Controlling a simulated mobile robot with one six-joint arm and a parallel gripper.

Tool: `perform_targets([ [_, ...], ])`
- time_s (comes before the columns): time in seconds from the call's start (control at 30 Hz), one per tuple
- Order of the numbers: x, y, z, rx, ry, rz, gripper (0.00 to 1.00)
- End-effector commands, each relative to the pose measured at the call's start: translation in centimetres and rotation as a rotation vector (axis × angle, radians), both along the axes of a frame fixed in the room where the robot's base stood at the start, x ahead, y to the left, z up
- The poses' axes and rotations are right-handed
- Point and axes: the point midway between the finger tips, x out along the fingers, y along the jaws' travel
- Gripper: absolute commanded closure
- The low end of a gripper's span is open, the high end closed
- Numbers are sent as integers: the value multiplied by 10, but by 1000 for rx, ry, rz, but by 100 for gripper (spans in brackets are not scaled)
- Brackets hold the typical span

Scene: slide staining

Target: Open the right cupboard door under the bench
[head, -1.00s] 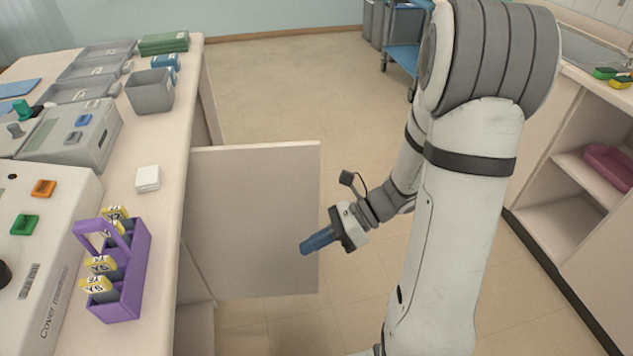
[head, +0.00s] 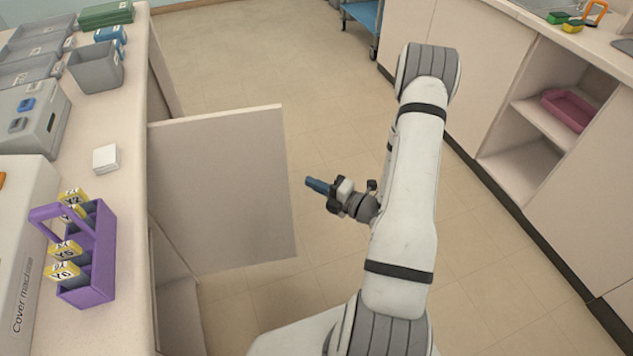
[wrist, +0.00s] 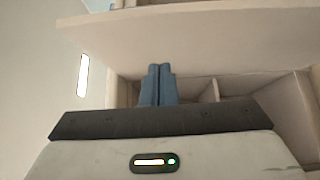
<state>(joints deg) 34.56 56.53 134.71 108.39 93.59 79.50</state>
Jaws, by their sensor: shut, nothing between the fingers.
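The cupboard door (head: 225,195) is a plain pale panel. It stands swung out from the front of the left bench (head: 135,130), roughly square to it. Part of the open cupboard inside (head: 180,310) shows below and near the door. My gripper (head: 309,183) is shut and empty, just right of the door's free edge in the head view, with a small gap in the picture. In the wrist view the blue fingers (wrist: 159,72) are together, with pale panels and open compartments behind them. I see no handle on the door.
A purple slide rack (head: 92,270), a white block (head: 106,158) and grey trays stand on the left bench. The right bench (head: 470,60) has open shelves with a pink tray (head: 568,110). A blue cart (head: 362,15) stands at the back. The floor between is clear.

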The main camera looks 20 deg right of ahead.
Motion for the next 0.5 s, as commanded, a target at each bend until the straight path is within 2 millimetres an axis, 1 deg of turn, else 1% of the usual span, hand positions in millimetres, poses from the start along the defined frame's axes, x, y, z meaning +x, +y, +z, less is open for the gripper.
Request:
perform_targets([
  [0.03, 8, 7, 0, -2, -1, 6, 100],
  [0.1, 18, 16, 1, -3, -3, 7, 100],
  [0.37, 58, 45, 1, -3, -4, 6, 100],
  [0.4, 66, 42, 1, -4, -5, 2, 100],
  [0.5, 80, 39, 1, -3, -4, 1, 100],
])
